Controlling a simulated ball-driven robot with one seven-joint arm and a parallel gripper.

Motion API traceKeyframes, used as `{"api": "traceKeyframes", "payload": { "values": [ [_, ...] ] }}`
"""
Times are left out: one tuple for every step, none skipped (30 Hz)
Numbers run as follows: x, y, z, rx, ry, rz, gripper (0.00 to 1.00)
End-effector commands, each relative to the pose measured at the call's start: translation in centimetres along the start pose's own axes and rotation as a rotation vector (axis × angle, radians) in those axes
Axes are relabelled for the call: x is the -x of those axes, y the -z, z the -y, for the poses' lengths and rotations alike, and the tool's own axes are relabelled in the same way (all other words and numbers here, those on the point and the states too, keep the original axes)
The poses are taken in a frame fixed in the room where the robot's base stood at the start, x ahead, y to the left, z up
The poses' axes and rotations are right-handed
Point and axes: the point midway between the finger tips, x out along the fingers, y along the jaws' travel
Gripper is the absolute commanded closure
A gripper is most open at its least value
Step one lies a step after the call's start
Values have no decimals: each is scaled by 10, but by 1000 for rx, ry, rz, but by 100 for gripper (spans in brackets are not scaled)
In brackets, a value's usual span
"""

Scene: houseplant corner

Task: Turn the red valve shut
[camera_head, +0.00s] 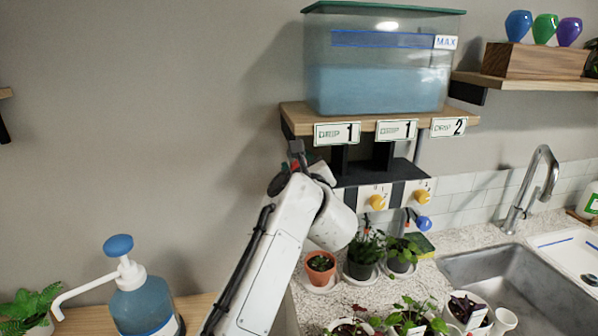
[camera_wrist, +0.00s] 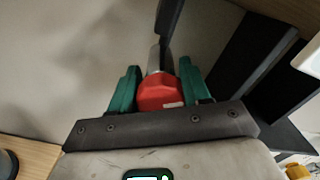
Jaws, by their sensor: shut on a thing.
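The red valve (camera_wrist: 158,92) shows in the wrist view as a red knob on a grey pipe or stem. My gripper (camera_wrist: 159,80) has its two green fingers on either side of the knob and is shut on it. In the head view my gripper (camera_head: 311,164) is raised under the left end of the tank shelf, and my arm and wrist hide most of the valve there. The angle of the knob cannot be read clearly.
A tank (camera_head: 378,85) of blue water stands on a wooden shelf (camera_head: 297,118) with drip labels. Yellow knobs (camera_head: 377,202) and a blue knob (camera_head: 423,223) sit to the right. Potted plants (camera_head: 363,254), a sink (camera_head: 505,270) and a pump bottle (camera_head: 143,300) are below.

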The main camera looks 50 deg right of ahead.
Motion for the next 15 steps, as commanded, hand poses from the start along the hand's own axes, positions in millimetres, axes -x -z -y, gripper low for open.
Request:
{"api": "traceKeyframes", "payload": {
  "values": [
    [0,2,-2,46,-2,2,84],
    [0,2,-2,75,-2,3,84],
    [0,1,-3,113,-2,3,84],
    [0,1,-3,142,-2,3,84],
    [0,2,-3,170,-1,3,84],
    [0,2,-3,209,-1,3,84],
    [0,1,-3,238,-1,3,84],
    [0,1,-3,265,0,3,84],
    [0,2,-3,303,0,3,84],
    [0,1,-3,332,0,3,84],
    [0,1,-3,361,0,3,84],
    [0,1,-4,399,-1,3,84],
    [0,2,-4,428,-1,3,84],
    [0,2,-4,456,-1,4,84],
    [0,1,-4,494,-1,4,84]
  ]
}}
